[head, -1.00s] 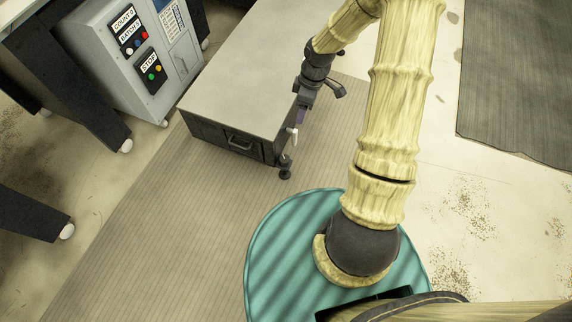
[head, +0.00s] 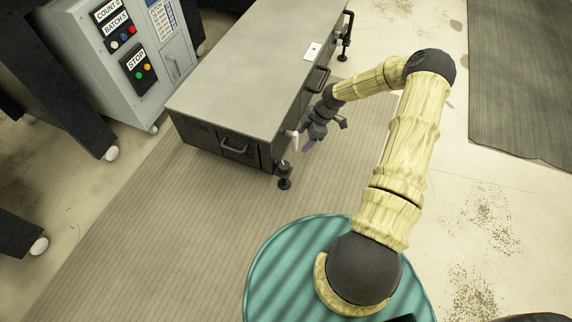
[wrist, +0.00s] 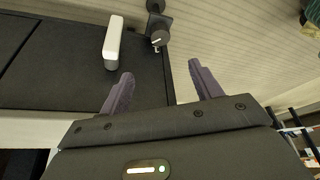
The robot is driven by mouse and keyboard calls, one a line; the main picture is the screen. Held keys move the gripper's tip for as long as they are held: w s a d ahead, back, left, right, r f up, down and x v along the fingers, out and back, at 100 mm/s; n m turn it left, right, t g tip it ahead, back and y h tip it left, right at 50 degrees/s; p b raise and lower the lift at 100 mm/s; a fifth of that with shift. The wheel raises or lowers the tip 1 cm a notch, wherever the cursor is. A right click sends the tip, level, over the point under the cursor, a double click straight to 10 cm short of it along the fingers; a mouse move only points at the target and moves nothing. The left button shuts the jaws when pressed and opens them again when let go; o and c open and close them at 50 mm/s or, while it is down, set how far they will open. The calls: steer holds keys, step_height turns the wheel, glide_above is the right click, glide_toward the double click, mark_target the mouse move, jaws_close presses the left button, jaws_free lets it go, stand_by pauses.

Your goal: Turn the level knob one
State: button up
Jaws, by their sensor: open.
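A dark round knob with a white pointer mark (wrist: 160,38) shows in the wrist view, just past the corner of the dark cabinet side. In the head view a dark knob and foot (head: 285,170) stand at the bench's near corner. A similar fitting (head: 346,40) is at the far right corner. No label tells me which is level knob one. My gripper (wrist: 160,73) is open, with two purple fingers apart and nothing between them. The knob lies beyond the fingertips, apart from them. In the head view my gripper (head: 306,147) is beside the bench's right edge, near that corner.
A white handle (wrist: 113,40) sticks out close to the left finger; it also shows in the head view (head: 293,139). The grey bench (head: 240,75) has drawers with dark handles. A control cabinet (head: 130,60) stands at left. Striped floor is clear in front.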

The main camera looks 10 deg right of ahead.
mark_target(285, 164)
steer(key=b+x, duration=0.7)
steer(key=x, duration=1)
steer(key=shift+w+a+f+b, duration=0.1)
steer(key=shift+f+b, duration=0.05)
steer(key=shift+b, duration=0.25)
steer(key=c, duration=1)
